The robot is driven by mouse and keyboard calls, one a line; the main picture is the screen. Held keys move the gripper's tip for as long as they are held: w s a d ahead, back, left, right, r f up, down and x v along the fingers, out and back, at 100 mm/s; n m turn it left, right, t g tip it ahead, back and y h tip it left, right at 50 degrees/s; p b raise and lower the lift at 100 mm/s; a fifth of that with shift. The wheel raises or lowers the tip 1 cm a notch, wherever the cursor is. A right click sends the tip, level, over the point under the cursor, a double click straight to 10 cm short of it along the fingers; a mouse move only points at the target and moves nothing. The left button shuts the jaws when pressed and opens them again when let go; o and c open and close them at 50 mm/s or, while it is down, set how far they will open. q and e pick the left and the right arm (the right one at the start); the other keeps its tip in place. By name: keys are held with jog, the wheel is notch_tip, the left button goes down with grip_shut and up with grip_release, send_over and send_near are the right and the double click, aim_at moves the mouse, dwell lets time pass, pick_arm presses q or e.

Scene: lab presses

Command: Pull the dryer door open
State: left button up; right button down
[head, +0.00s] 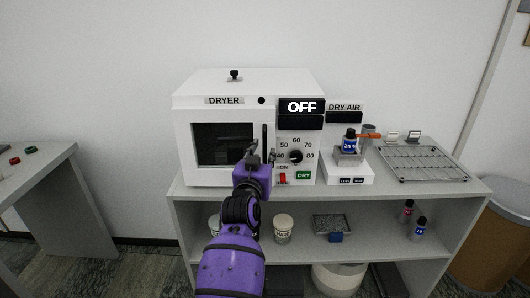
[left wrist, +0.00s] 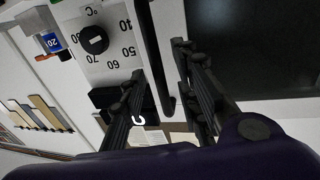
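The white dryer (head: 205,84) stands on a shelf unit, with its name printed above the door. Its door (head: 215,172), with a dark window, sits flush and shut in the front. The black vertical bar handle (head: 265,136) is at the door's right edge. My purple left gripper (head: 261,156) is at the handle's lower part. In the left wrist view, the dark handle (left wrist: 152,50) runs between the two spread fingers of my left gripper (left wrist: 158,62), with a gap visible beside it. The window (left wrist: 245,50) lies to the right there. My right gripper is not in view.
The dial (head: 296,156) and red switch (head: 282,178) are close right of the handle. A dry-air box (head: 347,173) with a blue bottle (head: 349,141) and a wire rack (head: 420,163) stand further right. A side table (head: 35,165) is at left.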

pick_arm(q)
jog(key=shift+w+d, duration=0.25)
jog(key=shift+w, duration=0.85)
grip_shut()
